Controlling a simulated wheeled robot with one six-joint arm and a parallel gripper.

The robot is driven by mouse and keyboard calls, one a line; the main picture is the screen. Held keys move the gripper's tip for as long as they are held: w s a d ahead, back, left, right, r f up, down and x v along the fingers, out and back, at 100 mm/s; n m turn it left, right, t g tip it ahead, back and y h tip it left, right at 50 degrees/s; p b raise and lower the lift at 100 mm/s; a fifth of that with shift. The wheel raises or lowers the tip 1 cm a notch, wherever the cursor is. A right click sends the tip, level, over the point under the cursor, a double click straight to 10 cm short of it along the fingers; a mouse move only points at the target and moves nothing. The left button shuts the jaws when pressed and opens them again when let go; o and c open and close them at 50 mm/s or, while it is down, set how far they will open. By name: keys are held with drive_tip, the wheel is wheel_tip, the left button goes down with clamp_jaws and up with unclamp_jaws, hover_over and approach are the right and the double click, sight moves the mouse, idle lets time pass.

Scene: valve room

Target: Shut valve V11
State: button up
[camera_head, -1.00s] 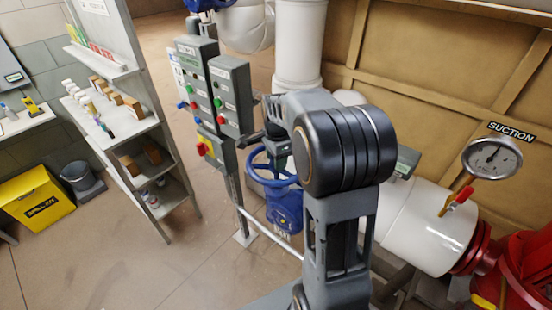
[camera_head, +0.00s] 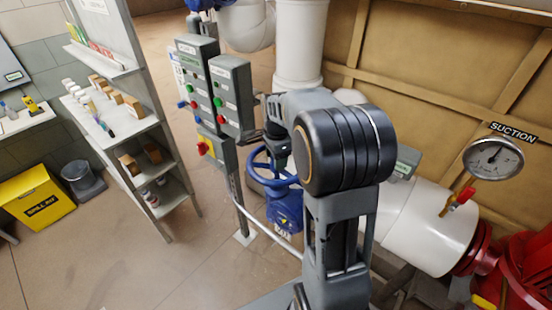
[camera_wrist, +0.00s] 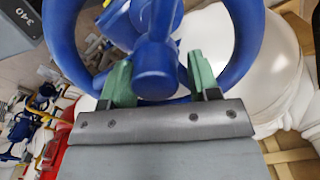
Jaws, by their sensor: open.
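A blue handwheel (camera_head: 268,170) sits on a blue valve body (camera_head: 285,212) beside the control boxes, partly hidden behind my arm. No V11 label is readable in either view. In the wrist view the wheel's blue rim (camera_wrist: 240,50) curves around a round hub (camera_wrist: 157,72) with spokes. My gripper (camera_wrist: 159,78) is open, its two green fingers apart on either side of the hub in that picture. I cannot tell whether the fingers touch the wheel. In the head view the fingertips are hidden or too dark to make out.
Grey control boxes (camera_head: 231,92) with buttons stand just left of the wheel. A white pipe (camera_head: 300,45) rises behind it. A white suction pipe (camera_head: 425,225) with a gauge (camera_head: 493,158) and red-handled cock (camera_head: 460,200) lies right. Shelves (camera_head: 120,125) stand left; the floor between is free.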

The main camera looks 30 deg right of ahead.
drive_tip(key=shift+s+f, duration=0.25)
drive_tip(key=shift+f, duration=0.1)
drive_tip(key=shift+o, duration=0.2)
wheel_tip(320, 180, up, 7)
drive_tip(key=p, duration=0.5)
